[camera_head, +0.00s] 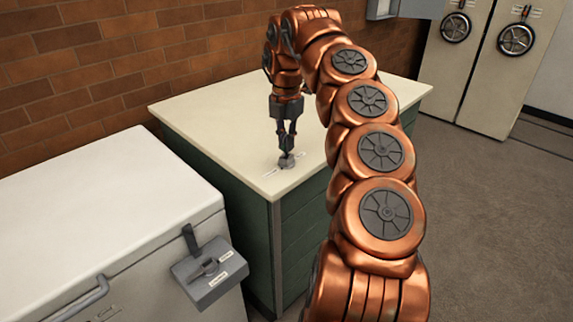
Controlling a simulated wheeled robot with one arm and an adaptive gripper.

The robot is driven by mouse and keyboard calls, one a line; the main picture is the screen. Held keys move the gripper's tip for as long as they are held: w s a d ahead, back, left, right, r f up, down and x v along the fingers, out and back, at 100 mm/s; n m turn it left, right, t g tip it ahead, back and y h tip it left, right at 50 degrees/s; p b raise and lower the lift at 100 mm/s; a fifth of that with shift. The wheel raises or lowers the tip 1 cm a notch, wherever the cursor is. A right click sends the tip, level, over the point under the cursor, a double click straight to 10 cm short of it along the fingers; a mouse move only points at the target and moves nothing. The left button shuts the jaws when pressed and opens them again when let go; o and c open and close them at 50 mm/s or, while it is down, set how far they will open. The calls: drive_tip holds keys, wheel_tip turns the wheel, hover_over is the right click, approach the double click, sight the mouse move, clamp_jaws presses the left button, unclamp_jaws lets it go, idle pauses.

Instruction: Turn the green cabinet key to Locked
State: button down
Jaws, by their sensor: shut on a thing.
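The green cabinet (240,212) has a cream top (200,117) and stands in the middle of the view. A small grey key (287,161) stands on the cabinet top near its front left corner. A small pale label (269,172) lies beside it, and its words are too small to read. My gripper (287,150) points down from above and is shut on the key. The fingers partly hide the key, so I cannot tell its exact angle.
A white chest (110,185) stands at the left, with a grey lock box (209,273) and small labels on its front. A brick wall (80,60) runs behind. Tall cream cabinets with handwheels (515,39) stand at the back right. The floor (480,220) at the right is clear.

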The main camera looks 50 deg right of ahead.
idle(0.3)
drive_tip(key=shift+f+m+b, duration=0.1)
drive_tip(key=shift+m+b, duration=0.3)
drive_tip(key=shift+b, duration=0.05)
drive_tip(key=shift+m+b, duration=0.5)
drive_tip(key=shift+b, duration=0.15)
drive_tip(key=shift+m+b, duration=0.35)
drive_tip(key=shift+m, duration=0.85)
drive_tip(key=c, duration=1)
unclamp_jaws()
drive_tip(key=shift+c, duration=0.2)
drive_tip(key=shift+o, duration=0.3)
drive_tip(key=o, duration=0.3)
